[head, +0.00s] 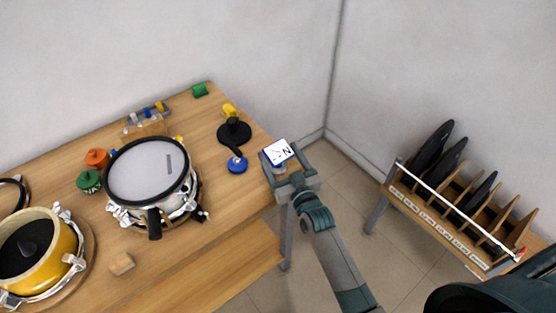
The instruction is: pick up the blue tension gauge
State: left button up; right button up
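The blue tension gauge (278,152) appears to be the small block with a white square face, a dark needle-like mark, a letter N and a blue edge. It sits between the fingers of my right gripper (281,158), just off the table's right edge. The fingers lie on either side and appear to hold it; the exact contact is too small to see. A round blue object (237,165) with a pale mark on top lies on the table to the left of this gripper. My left gripper is not in view.
A wooden table (226,214) holds a mesh-headed drum (147,170), a yellow drum (55,255), a black round stand (234,131), and orange (96,157) and green (89,181) pots. A rack (450,213) with black discs stands right. Floor separates table and rack.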

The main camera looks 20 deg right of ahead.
aim_at(280, 150)
jog(key=c, duration=1)
jog(key=shift+r, duration=0.1)
jog(key=shift+r, duration=0.1)
